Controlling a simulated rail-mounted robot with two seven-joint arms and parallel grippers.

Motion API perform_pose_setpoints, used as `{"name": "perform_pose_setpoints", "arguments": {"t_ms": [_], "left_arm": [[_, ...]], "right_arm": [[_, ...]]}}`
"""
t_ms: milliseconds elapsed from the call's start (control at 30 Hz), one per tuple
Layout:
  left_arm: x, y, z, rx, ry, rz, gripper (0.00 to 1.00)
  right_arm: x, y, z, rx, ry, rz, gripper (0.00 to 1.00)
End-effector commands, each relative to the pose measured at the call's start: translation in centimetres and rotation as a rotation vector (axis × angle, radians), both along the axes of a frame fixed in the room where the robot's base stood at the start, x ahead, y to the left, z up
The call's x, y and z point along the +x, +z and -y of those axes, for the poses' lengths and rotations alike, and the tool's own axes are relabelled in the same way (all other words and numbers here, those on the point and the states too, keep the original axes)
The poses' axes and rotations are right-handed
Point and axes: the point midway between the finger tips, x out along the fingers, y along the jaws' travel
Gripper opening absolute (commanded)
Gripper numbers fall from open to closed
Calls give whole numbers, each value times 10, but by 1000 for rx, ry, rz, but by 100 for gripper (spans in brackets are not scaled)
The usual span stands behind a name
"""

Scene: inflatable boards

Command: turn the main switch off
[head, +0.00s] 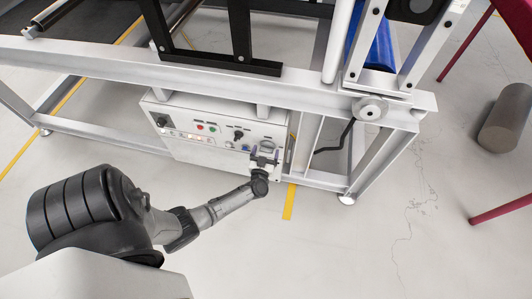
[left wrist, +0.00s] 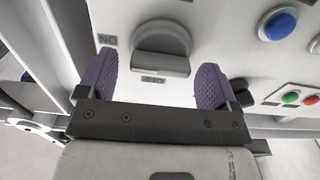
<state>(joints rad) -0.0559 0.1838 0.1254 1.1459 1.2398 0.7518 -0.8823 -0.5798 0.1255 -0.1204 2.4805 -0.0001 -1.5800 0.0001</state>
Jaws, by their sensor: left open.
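The main switch is a grey rotary knob (left wrist: 162,40) on the white control box (head: 215,158). In the left wrist view an "ON" label lies left of the knob and an "OFF" label lies below it, upside down. The knob's raised bar runs left to right in that view, in line with the ON side. My left gripper (left wrist: 158,84) is open, with one purple ribbed finger on each side of the knob and gaps to it. In the head view the left gripper (head: 264,160) is at the box's lower right corner and partly hides the switch. My right gripper is not in view.
A blue button (left wrist: 282,23) and green and red buttons (left wrist: 291,98) sit on the panel beside the switch. A white metal frame (head: 210,82) runs above the box. A grey cylinder (head: 506,120) lies on the floor at right. The floor in front is clear.

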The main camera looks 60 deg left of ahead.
Motion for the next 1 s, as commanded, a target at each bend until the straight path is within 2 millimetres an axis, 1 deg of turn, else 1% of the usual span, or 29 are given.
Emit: {"name": "perform_pose_setpoints", "arguments": {"t_ms": [133,467,900,967,1000], "left_arm": [[4,0,-5,1,0,0,85],[5,0,-6,0,0,0,85],[5,0,-6,0,0,0,43],[5,0,-6,0,0,0,37],[5,0,-6,0,0,0,36]], "right_arm": [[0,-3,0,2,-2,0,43],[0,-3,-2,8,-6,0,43],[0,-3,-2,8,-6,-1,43],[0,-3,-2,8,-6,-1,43],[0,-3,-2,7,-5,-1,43]]}}
